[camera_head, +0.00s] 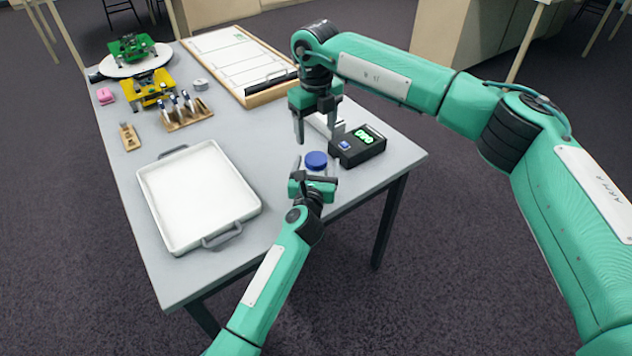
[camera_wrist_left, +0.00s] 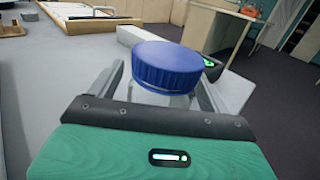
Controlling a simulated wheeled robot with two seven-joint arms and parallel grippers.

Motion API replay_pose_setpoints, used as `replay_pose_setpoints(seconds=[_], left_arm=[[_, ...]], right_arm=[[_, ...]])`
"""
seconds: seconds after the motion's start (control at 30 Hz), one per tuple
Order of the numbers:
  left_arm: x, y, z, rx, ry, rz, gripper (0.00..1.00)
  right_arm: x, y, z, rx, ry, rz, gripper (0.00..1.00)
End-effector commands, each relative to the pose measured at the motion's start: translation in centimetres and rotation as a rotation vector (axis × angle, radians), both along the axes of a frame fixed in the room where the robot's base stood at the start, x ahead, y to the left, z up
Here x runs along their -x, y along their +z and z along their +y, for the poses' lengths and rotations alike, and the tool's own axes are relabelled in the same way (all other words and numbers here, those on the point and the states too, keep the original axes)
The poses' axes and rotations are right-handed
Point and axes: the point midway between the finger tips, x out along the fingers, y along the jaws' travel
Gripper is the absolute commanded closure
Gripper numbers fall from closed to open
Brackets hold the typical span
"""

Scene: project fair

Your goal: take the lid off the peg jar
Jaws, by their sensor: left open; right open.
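The peg jar is a clear jar with a blue ridged lid (camera_head: 316,160) on it, standing near the table's front right edge. In the left wrist view the blue lid (camera_wrist_left: 168,67) sits on the clear jar body (camera_wrist_left: 160,98). My left gripper (camera_head: 317,168) is open, with its fingers on either side of the jar body below the lid; I cannot tell whether they touch it. My right gripper (camera_head: 315,130) is open and empty, pointing down above and behind the lid. The jar's lower part is hidden by my left gripper. Whatever is inside the jar cannot be made out.
A black box with a green display (camera_head: 358,146) stands close right of the jar. A white tray (camera_head: 247,213) with grey handles lies to the left. A marker rack (camera_head: 186,123), a framed board (camera_head: 222,52) and a yellow model (camera_head: 147,88) are farther back. Mid-table is clear.

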Motion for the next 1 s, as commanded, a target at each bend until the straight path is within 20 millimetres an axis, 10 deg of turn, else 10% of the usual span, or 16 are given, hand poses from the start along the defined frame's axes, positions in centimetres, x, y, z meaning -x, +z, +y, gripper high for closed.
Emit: replay_pose_setpoints(seconds=[0.27,0.67,1.0], left_arm=[[-0.08,-0.03,-0.01,0.0,0.0,0.001,0.22],[-0.06,-0.03,0.0,0.0,0.0,0.001,1.0],[-0.06,-0.02,0.01,0.0,0.0,0.0,1.0]], right_arm=[[0.0,0.0,0.0,0.0,0.0,0.0,0.32],[0.0,0.01,0.0,0.0,-0.002,0.0,0.32],[0.02,0.01,0.02,-0.001,-0.3,0.001,0.32]])
